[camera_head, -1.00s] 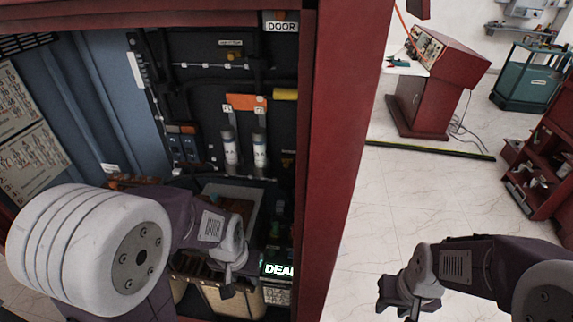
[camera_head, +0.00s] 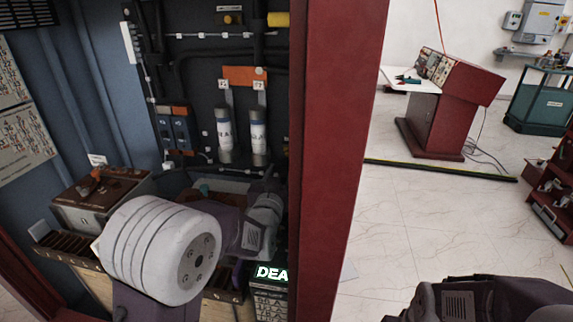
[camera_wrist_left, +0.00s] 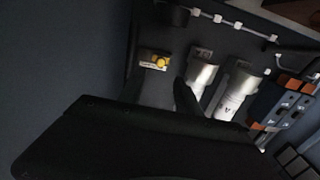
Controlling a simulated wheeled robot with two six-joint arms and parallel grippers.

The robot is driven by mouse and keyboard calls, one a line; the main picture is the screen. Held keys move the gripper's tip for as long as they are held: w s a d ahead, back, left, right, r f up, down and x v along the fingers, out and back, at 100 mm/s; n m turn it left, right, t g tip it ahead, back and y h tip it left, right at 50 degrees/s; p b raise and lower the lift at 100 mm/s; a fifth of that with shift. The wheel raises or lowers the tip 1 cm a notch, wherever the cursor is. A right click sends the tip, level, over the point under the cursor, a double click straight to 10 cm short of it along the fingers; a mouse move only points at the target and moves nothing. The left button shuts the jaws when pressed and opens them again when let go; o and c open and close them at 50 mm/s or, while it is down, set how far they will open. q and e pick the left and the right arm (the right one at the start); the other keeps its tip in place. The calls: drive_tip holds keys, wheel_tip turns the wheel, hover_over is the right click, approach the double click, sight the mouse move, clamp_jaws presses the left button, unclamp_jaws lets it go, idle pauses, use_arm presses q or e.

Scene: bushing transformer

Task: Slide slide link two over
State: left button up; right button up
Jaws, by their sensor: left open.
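Inside the open red cabinet, two blue blocks with orange tops (camera_head: 172,128) sit side by side on the back panel. They also show at the right of the left wrist view (camera_wrist_left: 285,105). I cannot tell for sure which part is slide link two. Two white cylinders (camera_head: 240,135) hang right of the blocks, below an orange bar (camera_head: 245,76). My left gripper (camera_wrist_left: 158,92) is open and reaches into the cabinet below the blocks and cylinders; its fingers are dark in the wrist view and mostly hidden in the head view. No held object is visible. My right gripper is outside the picture.
The cabinet's red door post (camera_head: 335,150) stands right of my left arm. A brown-topped box (camera_head: 100,195) lies low left in the cabinet. A lit sign (camera_head: 270,272) is below my wrist. A red console (camera_head: 445,110) stands across open floor.

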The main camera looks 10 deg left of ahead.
sight(288, 154)
use_arm(q)
drive_tip(key=w, duration=0.8)
drive_tip(key=shift+w, duration=0.35)
clamp_jaws()
idle(0.9)
